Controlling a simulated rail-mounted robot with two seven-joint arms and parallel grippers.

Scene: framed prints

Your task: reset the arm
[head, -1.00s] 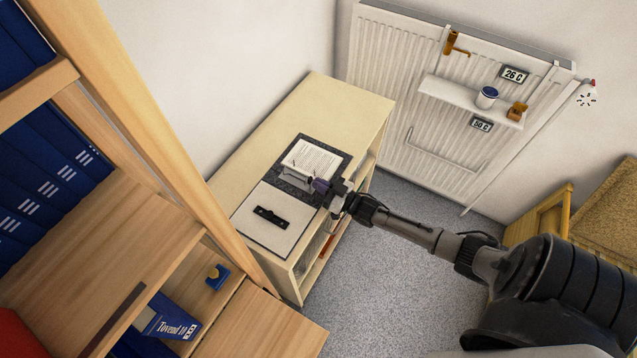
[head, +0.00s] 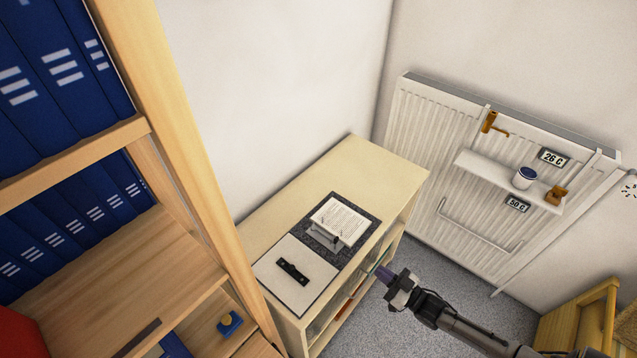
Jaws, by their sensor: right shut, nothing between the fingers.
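My right gripper (head: 386,278) shows in the head view, low and right of the middle. It is shut and empty, with purplish fingertips pointing to the upper left. It appears in front of the right side of a pale wooden cabinet (head: 372,160), clear of the cabinet's top. My right arm (head: 465,328) comes in from the lower right. My left gripper is not in view.
On the cabinet lie a grey-edged mat (head: 368,208) with a printed paper block (head: 338,222) and a white panel with a black handle (head: 292,271). A wooden shelf (head: 180,150) with blue binders fills the left. A radiator (head: 420,150) with a small shelf (head: 480,170) stands behind.

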